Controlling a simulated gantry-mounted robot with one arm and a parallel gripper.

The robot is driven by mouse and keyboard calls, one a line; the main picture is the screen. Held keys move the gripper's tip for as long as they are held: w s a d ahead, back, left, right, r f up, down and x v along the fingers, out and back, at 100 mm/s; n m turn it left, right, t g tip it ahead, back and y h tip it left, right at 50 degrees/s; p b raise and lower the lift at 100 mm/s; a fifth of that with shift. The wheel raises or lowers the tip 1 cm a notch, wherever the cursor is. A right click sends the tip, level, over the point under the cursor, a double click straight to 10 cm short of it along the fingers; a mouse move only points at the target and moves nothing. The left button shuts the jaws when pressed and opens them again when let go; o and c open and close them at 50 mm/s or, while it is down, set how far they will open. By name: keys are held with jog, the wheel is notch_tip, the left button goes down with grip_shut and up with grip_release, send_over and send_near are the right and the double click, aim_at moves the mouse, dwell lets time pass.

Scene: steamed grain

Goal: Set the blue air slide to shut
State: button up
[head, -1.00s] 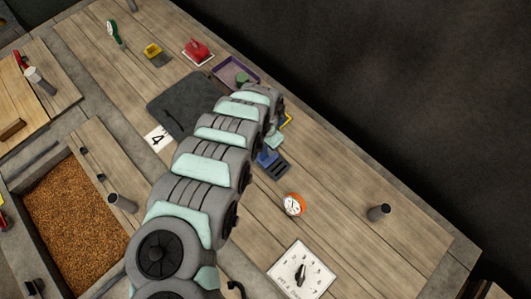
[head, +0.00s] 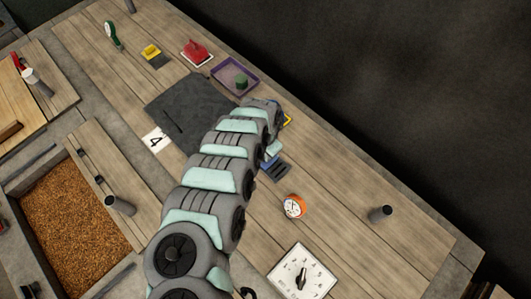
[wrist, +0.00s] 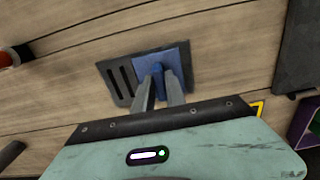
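The blue air slide (wrist: 176,57) is a blue plate with an upright blue knob (wrist: 157,72), on a dark slotted base (wrist: 119,80). In the wrist view the blue plate covers the right part of the base, and slots at the left lie uncovered. In the head view the slotted base (head: 276,171) shows, but my arm hides most of the blue plate. My gripper (wrist: 158,82) is at the slide, with one finger on each side of the knob. I cannot tell whether the fingers press on it.
An orange-rimmed gauge (head: 294,206) and a white dial plate (head: 302,272) lie on the bench nearer the front. A dark mat (head: 186,108) and a purple tray (head: 256,73) are on the other side. A dark upright cylinder (head: 380,214) stands to the right.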

grip_shut()
dwell(0.3)
dwell(0.7)
